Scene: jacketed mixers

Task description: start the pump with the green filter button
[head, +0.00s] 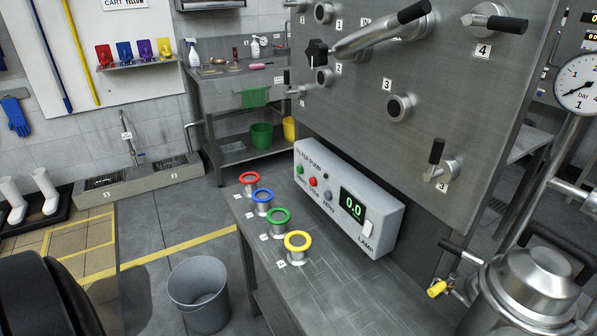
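The filter pump control box (377,228) is a light grey box on the steel bench, below the large steel panel. Its sloped front carries a green button (300,169) at the left end, labelled start. A red button (312,182) labelled stop sits just right of it, then a small grey button (328,195). The display (352,208) reads 0.0 in green. A white lamp switch (367,228) is at the right end. Nothing covers the green button. Neither of my grippers shows in the head view.
Red, blue, green and yellow ringed fittings (297,241) stand on the steel bench (320,290) before the box. The steel panel (440,120) with valve handles rises behind. A grey bin (198,292) stands on the floor at left. A steel vessel (525,285) is at lower right.

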